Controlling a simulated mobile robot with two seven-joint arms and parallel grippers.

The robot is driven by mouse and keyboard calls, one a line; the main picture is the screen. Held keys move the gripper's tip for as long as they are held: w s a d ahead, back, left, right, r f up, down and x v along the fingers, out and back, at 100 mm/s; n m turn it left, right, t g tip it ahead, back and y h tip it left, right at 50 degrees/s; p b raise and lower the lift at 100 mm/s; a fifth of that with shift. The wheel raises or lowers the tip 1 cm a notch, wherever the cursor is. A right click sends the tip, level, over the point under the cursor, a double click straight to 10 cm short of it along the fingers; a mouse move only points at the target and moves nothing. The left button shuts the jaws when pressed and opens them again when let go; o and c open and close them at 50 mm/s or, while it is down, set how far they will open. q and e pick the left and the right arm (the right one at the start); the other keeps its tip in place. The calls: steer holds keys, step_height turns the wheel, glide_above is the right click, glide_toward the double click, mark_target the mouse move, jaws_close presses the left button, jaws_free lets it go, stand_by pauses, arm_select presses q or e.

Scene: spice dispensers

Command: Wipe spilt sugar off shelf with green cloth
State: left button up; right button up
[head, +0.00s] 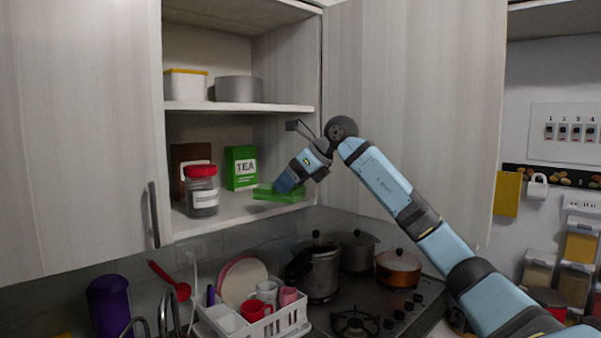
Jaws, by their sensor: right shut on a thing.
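A green cloth (272,194) lies against the lower cupboard shelf (225,215), on its right part near the front edge. My right gripper (283,187) reaches in from the right and is shut on the cloth, tilted down toward the shelf. I cannot make out any spilt sugar on the shelf; the cloth and gripper cover part of its surface. My left gripper is not in view.
A red-lidded jar (202,192), a green tea box (241,168) and a brown box (183,162) stand left of the cloth. The cupboard's right door (400,80) is open beside my arm. Below are pots (357,250) and a dish rack (290,322).

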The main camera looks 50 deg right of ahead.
steer(key=w+p, duration=0.3)
steer(key=w, duration=0.1)
steer(key=shift+w+r, duration=0.1)
steer(key=shift+w, duration=0.05)
steer(key=shift+w+d+p, duration=0.15)
steer(key=shift+w+p, duration=1)
steer(key=shift+w, duration=0.1)
steer(key=shift+w+p, duration=0.75)
steer(key=shift+w, duration=0.5)
steer(key=shift+w+d+f, duration=0.1)
steer(key=shift+w+f, duration=0.1)
steer(key=shift+w, duration=0.45)
steer(key=shift+w+d+f, duration=0.1)
steer(key=shift+w+f, duration=0.05)
steer(key=shift+w, duration=0.45)
steer(key=shift+w+f, duration=0.45)
steer(key=shift+w, duration=0.2)
steer(key=shift+f+b, duration=0.5)
steer(key=shift+f, duration=0.15)
steer(key=shift+s+f, duration=0.1)
steer(key=shift+f, duration=0.2)
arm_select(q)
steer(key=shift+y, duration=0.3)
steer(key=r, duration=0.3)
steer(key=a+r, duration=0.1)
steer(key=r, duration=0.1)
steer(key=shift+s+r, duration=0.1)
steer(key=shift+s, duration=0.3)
